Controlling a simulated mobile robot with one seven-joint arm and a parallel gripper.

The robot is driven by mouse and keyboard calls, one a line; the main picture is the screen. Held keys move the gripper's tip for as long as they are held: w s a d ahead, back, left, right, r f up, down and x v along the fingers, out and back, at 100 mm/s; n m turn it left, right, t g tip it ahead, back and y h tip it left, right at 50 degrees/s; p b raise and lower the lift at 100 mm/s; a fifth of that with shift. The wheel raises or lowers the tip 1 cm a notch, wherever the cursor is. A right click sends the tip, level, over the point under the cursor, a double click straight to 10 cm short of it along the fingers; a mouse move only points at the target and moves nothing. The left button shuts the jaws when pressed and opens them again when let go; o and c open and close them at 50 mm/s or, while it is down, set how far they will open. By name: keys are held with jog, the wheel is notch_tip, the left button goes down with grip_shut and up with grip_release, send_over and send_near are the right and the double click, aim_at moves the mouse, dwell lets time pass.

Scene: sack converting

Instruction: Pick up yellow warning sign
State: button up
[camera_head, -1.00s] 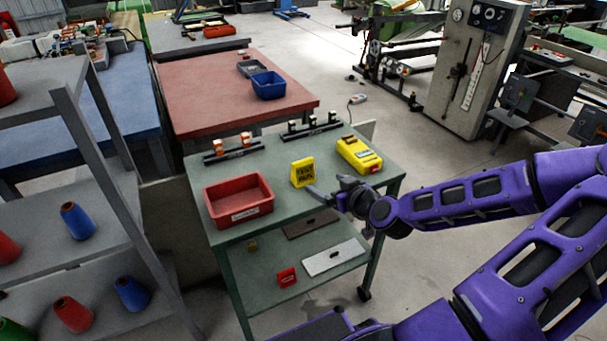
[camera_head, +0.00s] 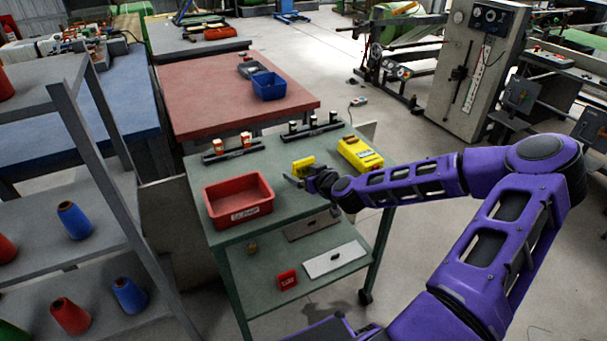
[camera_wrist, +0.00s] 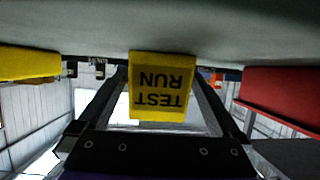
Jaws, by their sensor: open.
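The yellow warning sign (camera_head: 302,164) stands on the green cart top (camera_head: 287,208), partly hidden by my gripper in the head view. In the wrist view the sign (camera_wrist: 161,88) appears upside down, with dark lettering reading "TEST RUN". My gripper (camera_head: 298,178) is low over the cart top, just in front of the sign. In the wrist view its two fingers (camera_wrist: 160,105) are apart, one on each side of the sign. I cannot tell whether either finger touches it.
A red bin (camera_head: 238,199) stands left of the sign on the cart. A yellow device (camera_head: 360,154) stands to the right. Two dark racks with small parts, one of them here (camera_head: 233,150), lie along the back edge. A shelf with thread cones (camera_head: 75,220) stands left.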

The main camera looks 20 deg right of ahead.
jog(key=c, duration=1.2)
jog(key=shift+r, duration=0.2)
jog(key=shift+c, duration=0.2)
